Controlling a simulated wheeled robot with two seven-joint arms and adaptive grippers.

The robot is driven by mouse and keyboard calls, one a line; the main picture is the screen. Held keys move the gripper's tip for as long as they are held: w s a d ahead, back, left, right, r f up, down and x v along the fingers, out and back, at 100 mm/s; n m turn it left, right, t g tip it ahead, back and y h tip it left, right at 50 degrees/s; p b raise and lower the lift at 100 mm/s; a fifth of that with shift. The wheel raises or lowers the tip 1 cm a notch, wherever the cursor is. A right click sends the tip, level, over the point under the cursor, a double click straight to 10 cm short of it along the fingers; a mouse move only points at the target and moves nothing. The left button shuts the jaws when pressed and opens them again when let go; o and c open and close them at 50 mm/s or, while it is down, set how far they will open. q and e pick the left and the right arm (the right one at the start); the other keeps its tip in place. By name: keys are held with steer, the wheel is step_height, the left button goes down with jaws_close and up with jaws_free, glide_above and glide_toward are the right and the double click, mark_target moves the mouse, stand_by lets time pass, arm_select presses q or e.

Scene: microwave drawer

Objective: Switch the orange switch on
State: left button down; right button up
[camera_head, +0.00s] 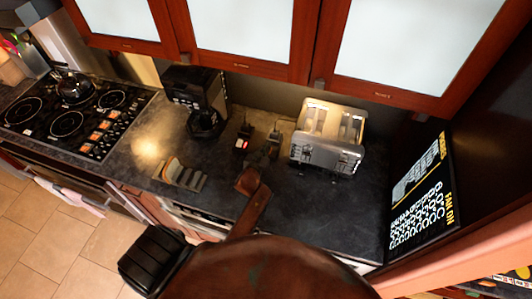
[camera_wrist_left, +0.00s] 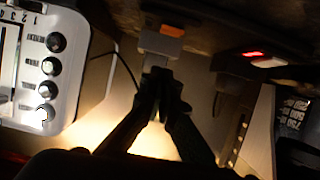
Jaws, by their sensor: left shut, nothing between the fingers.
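The orange switch (camera_wrist_left: 172,31) shows in the left wrist view on a pale block at the top middle. Beside it, to the right, is another switch with a lit red part (camera_wrist_left: 265,58); its red spot (camera_head: 241,143) also shows in the head view. My left gripper (camera_head: 268,154) is over the counter between the coffee machine and the toaster. Its dark fingers (camera_wrist_left: 160,78) are shut and empty, with their tips just below the orange switch in the wrist picture. I cannot tell whether they touch the block. My right gripper is not in view.
A silver toaster (camera_head: 326,140) stands right of the gripper; its knobs show in the wrist view. A coffee machine (camera_head: 195,95) stands to the left. A toast-like rack (camera_head: 180,175) sits near the counter's front edge. Cabinets (camera_head: 240,65) hang above. The counter's front right (camera_head: 310,210) is clear.

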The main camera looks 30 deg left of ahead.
arm_select(q)
steer(key=f, duration=0.2)
steer(key=shift+s+f, duration=0.4)
steer(key=shift+d+f, duration=0.15)
steer(key=shift+f, duration=0.4)
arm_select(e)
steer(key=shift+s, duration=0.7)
arm_select(q)
steer(key=shift+s, duration=0.1)
steer(key=shift+s+f, duration=0.1)
steer(key=shift+f, duration=0.3)
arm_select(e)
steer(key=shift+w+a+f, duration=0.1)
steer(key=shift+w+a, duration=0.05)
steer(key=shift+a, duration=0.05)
arm_select(q)
steer(key=shift+r+p, duration=0.85)
steer(key=shift+r, duration=0.05)
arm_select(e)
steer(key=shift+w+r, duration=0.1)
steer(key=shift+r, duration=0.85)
